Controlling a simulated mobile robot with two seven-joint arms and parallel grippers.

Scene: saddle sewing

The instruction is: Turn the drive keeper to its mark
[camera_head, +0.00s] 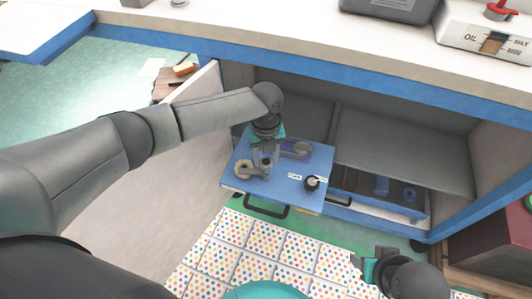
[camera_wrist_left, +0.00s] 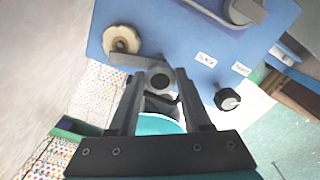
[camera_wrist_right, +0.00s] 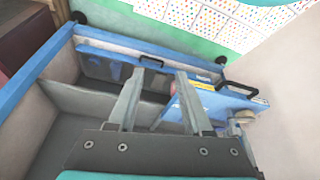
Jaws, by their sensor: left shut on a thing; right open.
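A blue board (camera_head: 235,186) sits pulled out at the cabinet opening. My left gripper (camera_head: 265,160) is over its middle, shut on a grey part with a round dark-centred boss (camera_wrist_left: 161,76). This part looks like the drive keeper. A short grey bar (camera_wrist_left: 126,60) extends from beside it toward a tan disc (camera_wrist_left: 122,40). The fingers hide much of the part, and I cannot make out its mark. A black knob (camera_wrist_left: 228,99) sits beside small white labels (camera_wrist_left: 205,60) on the board. My right gripper (camera_wrist_right: 160,72) is open and empty, in front of the cabinet.
An open drawer (camera_head: 345,212) with dark and blue items is right of the board. A side wall (camera_head: 200,115) stands left, and the countertop (camera_head: 260,30) overhangs above. An oil box (camera_head: 485,45) stands on it. The dotted floor (camera_head: 245,255) in front is clear.

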